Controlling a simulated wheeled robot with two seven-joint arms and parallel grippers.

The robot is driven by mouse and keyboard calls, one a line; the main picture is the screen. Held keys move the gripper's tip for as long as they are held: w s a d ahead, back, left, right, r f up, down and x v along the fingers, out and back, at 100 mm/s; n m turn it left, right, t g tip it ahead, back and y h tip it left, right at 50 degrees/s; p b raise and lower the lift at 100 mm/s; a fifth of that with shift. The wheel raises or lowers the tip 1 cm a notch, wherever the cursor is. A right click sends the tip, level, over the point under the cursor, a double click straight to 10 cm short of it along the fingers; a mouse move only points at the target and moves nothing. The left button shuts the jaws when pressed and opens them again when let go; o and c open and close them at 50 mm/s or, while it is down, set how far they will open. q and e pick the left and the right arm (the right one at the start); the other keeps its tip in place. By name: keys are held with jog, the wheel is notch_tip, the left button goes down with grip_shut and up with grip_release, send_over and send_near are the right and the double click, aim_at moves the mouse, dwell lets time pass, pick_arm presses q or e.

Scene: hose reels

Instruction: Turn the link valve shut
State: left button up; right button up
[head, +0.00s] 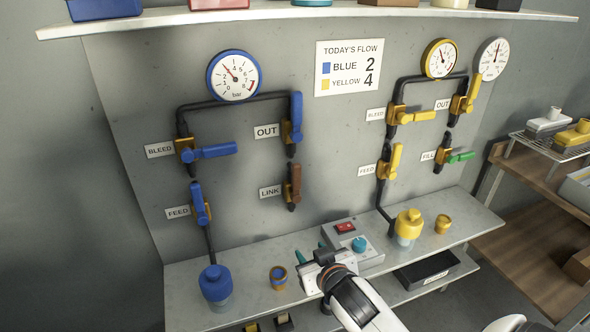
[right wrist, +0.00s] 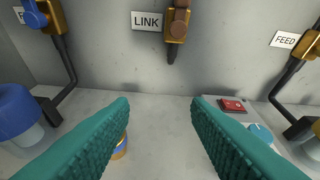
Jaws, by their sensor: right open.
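The link valve (head: 295,178) is on the wall panel beside its LINK label (head: 270,192). It has a brown lever on a brass body, and the lever stands upright, in line with the pipe. In the right wrist view the valve (right wrist: 177,25) shows at the top, its upper part cut off. My right gripper (head: 311,251) is open and empty, below the valve and apart from it, above the bench. Its teal fingers spread wide in the right wrist view (right wrist: 160,105). My left gripper is not in view.
The bench (head: 190,280) holds a blue-capped bottle (head: 215,284), a small blue-and-brass cup (head: 278,277), a control box (head: 370,251) with a red switch, and a yellow-capped bottle (head: 408,226). A blue out valve (head: 295,120) sits above the link valve. The panel around the link valve is clear.

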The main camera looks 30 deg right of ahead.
aim_at(298, 172)
jog(key=w+d+r+m+t+h, duration=0.1)
jog(key=w+d+r+t, duration=0.1)
jog(key=r, duration=0.4)
jog(key=w+d+r+t, duration=0.2)
jog(key=w+r+t, duration=0.1)
jog(key=r, duration=0.2)
jog(key=p+x, duration=0.1)
jog(key=x, duration=1)
jog(key=shift+w+a, duration=0.15)
jog(key=shift+f, duration=0.1)
grip_shut()
